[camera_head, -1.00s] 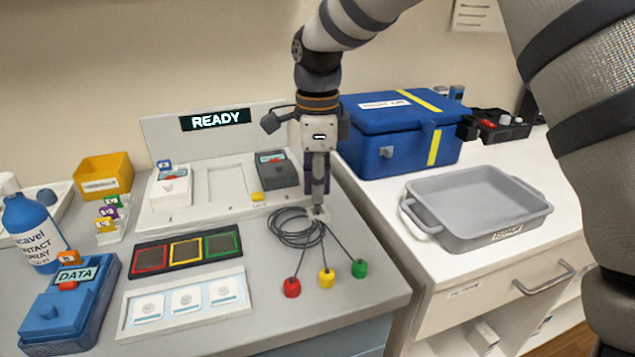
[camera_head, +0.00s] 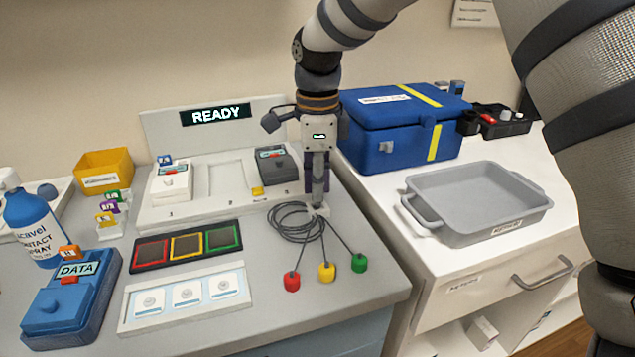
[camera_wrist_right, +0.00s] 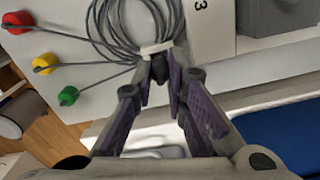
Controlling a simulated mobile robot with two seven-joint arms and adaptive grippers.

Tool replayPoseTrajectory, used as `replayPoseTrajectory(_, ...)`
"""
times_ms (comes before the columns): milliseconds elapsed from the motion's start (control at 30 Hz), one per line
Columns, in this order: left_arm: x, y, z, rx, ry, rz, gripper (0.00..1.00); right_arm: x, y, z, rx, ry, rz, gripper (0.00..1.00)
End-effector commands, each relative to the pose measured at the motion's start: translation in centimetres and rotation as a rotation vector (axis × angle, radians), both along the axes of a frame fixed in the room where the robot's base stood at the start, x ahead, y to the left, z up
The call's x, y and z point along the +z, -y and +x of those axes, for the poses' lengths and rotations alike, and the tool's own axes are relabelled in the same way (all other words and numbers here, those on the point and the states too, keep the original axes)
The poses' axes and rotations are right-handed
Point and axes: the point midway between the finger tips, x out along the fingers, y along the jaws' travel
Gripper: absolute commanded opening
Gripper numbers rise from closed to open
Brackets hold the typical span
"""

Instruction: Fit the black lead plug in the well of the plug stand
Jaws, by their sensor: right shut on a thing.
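My right gripper (camera_head: 318,198) points straight down over the grey bench, just beside the coiled grey leads (camera_head: 290,222). In the right wrist view its purple-padded fingers (camera_wrist_right: 165,75) are shut on the small black lead plug (camera_wrist_right: 159,68). A small white block, which looks like the plug stand (camera_wrist_right: 157,48), lies right at the fingertips; it also shows in the head view (camera_head: 319,210). The plug's lower end and the well are hidden, so I cannot tell how deep the plug sits. The leads end in red (camera_head: 292,281), yellow (camera_head: 326,272) and green (camera_head: 359,263) caps. My left gripper is not in view.
A white docking station (camera_head: 222,208) with a dark module (camera_head: 277,165) stands close behind and left of the gripper. A blue case (camera_head: 390,140) and grey tray (camera_head: 480,205) are to the right. A strip of coloured pads (camera_head: 187,247) lies left of the leads.

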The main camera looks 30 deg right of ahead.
Motion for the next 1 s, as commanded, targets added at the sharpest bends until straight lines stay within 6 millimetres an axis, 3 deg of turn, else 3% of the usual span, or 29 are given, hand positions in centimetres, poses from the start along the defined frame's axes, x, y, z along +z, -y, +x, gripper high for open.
replayPoseTrajectory(1000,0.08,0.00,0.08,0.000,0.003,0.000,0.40,-1.02,0.01,0.00,0.000,0.000,-0.001,0.00)
